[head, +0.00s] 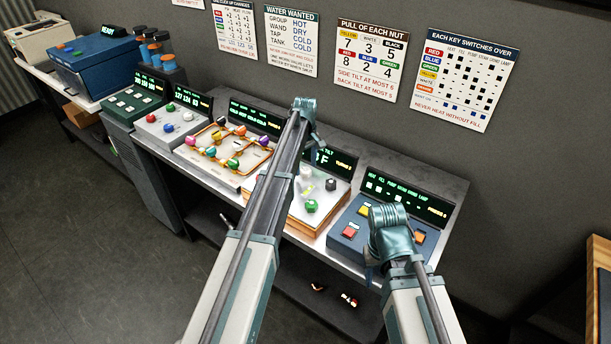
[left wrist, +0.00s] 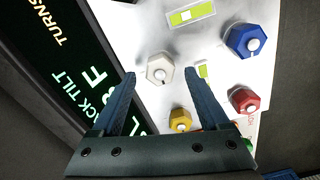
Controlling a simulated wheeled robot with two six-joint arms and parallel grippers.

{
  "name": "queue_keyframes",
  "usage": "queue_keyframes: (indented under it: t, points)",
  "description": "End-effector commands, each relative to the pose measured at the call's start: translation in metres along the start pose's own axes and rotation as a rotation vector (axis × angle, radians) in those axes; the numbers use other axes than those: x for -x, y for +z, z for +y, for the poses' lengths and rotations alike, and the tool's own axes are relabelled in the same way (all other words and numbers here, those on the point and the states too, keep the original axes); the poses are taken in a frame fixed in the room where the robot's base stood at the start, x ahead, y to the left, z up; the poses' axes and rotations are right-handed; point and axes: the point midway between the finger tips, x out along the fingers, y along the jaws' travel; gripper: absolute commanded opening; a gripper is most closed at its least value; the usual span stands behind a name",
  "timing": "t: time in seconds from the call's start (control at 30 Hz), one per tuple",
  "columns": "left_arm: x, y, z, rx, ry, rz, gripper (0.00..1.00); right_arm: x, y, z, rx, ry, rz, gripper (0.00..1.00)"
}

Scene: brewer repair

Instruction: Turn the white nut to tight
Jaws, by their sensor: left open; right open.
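The white nut (left wrist: 160,69) is a pale hexagonal knob with a dark mark on its lower edge, standing on the light metal nut panel. In the left wrist view my left gripper (left wrist: 160,74) is open, with one fingertip on each side of the nut and gaps on both sides. I cannot tell how far the fingertips are above the panel. In the head view my left gripper (head: 313,135) is over the nut panel (head: 300,216), and its arm hides part of that panel. My right gripper (head: 388,235) is open above the blue switch box, its fingertips hard to make out.
Close by stand a yellow nut (left wrist: 180,119), a blue nut (left wrist: 245,40) and a red nut (left wrist: 243,99). Small green levels (left wrist: 191,14) lie between them. A lit display (left wrist: 66,75) borders the panel. The blue switch box (head: 347,231) stands to the right.

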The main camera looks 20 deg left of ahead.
Motion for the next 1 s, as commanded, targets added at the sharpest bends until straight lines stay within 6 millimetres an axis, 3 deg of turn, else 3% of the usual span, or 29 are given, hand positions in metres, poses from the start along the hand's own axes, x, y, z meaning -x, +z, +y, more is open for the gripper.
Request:
queue_keyframes:
  t: [0.1,0.43,0.87,1.0]
  points:
    - [-0.0138,0.0,0.0,0.0,0.0,0.0,0.78,-0.0137,-0.0008,-0.0013,-0.001,0.0,0.0,0.5]
    - [-0.0141,0.0,0.0,0.0,0.0,0.0,0.78,-0.014,-0.0008,-0.0014,-0.001,0.0,0.0,0.5]
    - [-0.0142,0.0,0.0,0.0,0.0,0.0,0.03,-0.0141,-0.0008,-0.0014,-0.001,0.0,0.0,0.5]
    - [-0.0142,-0.0001,0.0,-0.001,0.0,0.0,0.0,-0.0141,-0.0008,-0.0014,-0.001,0.0,0.0,0.5]
